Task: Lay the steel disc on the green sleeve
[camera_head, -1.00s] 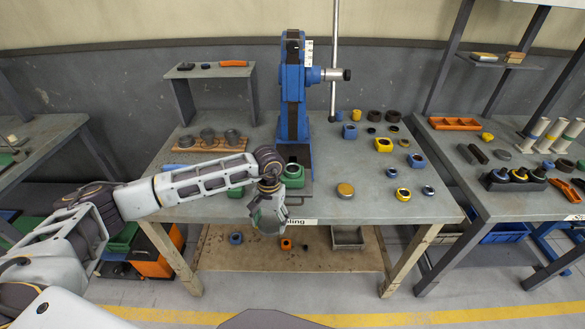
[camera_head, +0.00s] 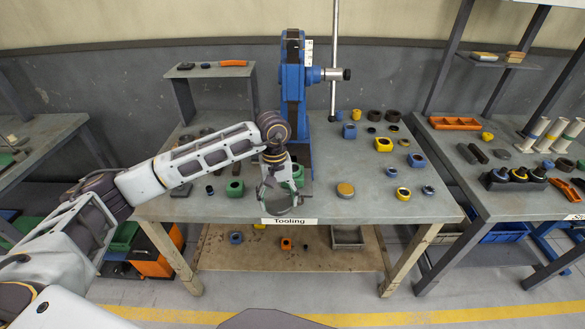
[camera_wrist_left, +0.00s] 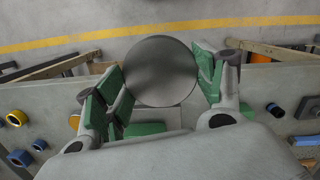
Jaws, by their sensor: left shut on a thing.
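My left gripper (camera_head: 283,196) is shut on the steel disc, a flat grey round plate. The steel disc (camera_wrist_left: 160,70) shows between the green finger pads in the left wrist view. In the head view the gripper is at the table's front edge, before the press. Another green hollow piece (camera_head: 235,187) stands on the table left of the gripper. My right gripper is not in view.
The blue arbor press (camera_head: 293,90) stands behind my gripper. A tan-topped round piece (camera_head: 345,190) lies to the right, with several yellow, blue and black parts beyond. My left forearm hides part of the table at left. The table's front edge bears a "Tooling" label (camera_head: 289,221).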

